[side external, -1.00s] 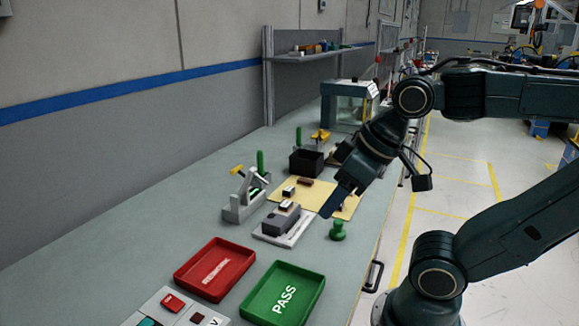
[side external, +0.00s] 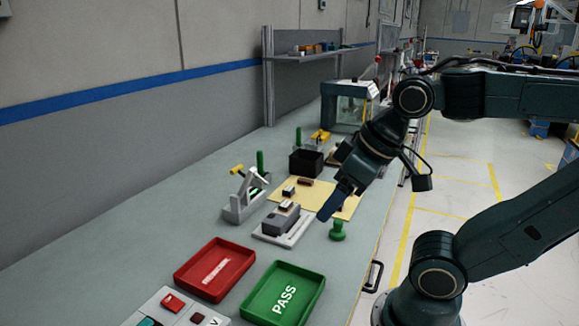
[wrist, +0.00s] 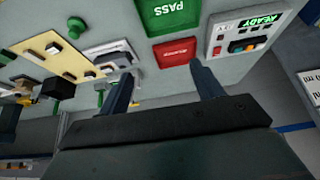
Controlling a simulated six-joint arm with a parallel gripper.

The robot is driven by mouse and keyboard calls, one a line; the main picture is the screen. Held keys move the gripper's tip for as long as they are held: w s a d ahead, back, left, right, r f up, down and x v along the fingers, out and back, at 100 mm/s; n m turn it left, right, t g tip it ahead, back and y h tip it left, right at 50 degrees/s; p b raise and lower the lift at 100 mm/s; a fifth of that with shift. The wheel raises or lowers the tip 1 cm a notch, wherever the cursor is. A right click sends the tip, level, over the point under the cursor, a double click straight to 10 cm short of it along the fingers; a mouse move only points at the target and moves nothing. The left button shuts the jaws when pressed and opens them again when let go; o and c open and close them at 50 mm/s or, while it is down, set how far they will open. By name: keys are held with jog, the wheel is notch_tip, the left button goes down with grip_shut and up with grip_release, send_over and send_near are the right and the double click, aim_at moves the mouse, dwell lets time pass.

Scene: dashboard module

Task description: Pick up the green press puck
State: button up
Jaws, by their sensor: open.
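The green press puck (side external: 337,231) stands upright on the bench near its front edge, a knob on top of a round base. In the wrist view, a green knob-like thing near the upper left looks like the same puck (wrist: 76,27). My gripper (side external: 324,214) points down just left of and above the puck in the side view, apart from it. In the wrist view my gripper (wrist: 163,80) has its two fingers spread with nothing between them. The puck lies outside the fingers, to the left.
A grey fixture on a white plate (side external: 300,233) is left of the puck, beside a yellow mat (side external: 345,206). Behind stand a toggle clamp (side external: 243,207) and black bin (side external: 306,162). The green PASS tray (side external: 311,307) and red tray (side external: 244,265) are nearer the camera.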

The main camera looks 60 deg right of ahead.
jog(key=n+g+y, duration=0.1)
jog(key=n+g, duration=0.4)
jog(key=n, duration=0.9)
send_over(339, 221)
jog(key=d, duration=0.2)
notch_tip(339, 221, down, 9)
jog(key=shift+s+a+r, duration=0.1)
jog(key=shift+s+a, duration=0.1)
jog(key=shift+a, duration=0.05)
jog(key=shift+w+a+f, duration=0.1)
jog(key=shift+a+f, duration=0.05)
jog(key=shift+f, duration=1.3)
jog(key=shift+a+f, duration=0.2)
jog(key=shift+f, duration=1.2)
jog(key=shift+w+a+f, duration=0.1)
jog(key=shift+a+f, duration=0.05)
jog(key=shift+f, duration=1.3)
